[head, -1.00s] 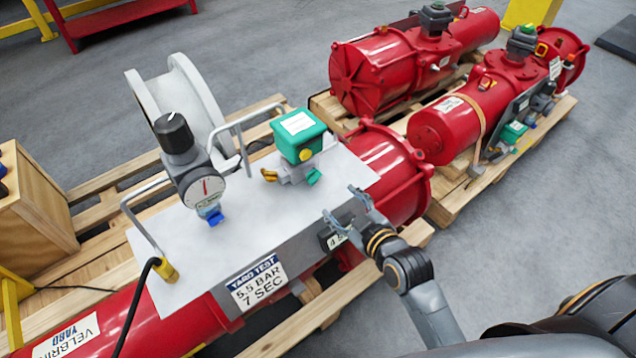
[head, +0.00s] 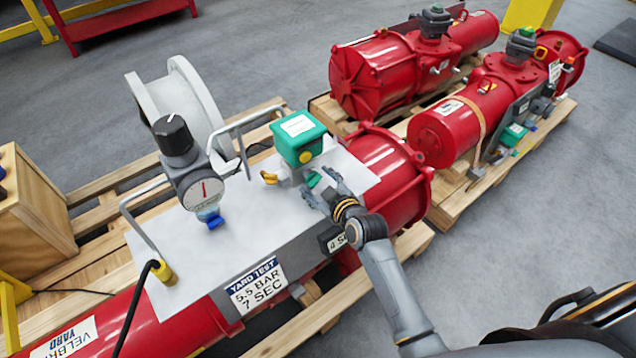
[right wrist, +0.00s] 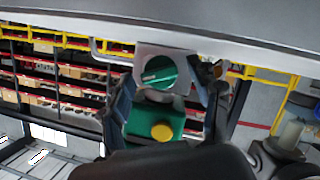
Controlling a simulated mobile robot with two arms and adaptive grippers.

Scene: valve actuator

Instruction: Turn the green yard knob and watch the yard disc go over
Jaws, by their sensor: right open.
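The green knob (head: 314,179) sits low on the front of the small valve with a green box (head: 300,128) on top. In the right wrist view the knob (right wrist: 160,72) is round, with a pale line across it. My right gripper (head: 321,184) is open at the knob; in the wrist view its fingers stand on either side of it, with no clear contact. A round yellow disc (head: 305,157) is on the green box and also shows in the wrist view (right wrist: 162,132). I cannot tell whether this is the yard disc. My left gripper is out of view.
A gauge (head: 204,192) with a black cap and a bent grey handle (head: 240,125) stand left of the valve on a white plate (head: 165,250). A yellow lever (head: 269,178) is close by. More red actuators (head: 465,125) lie on pallets behind.

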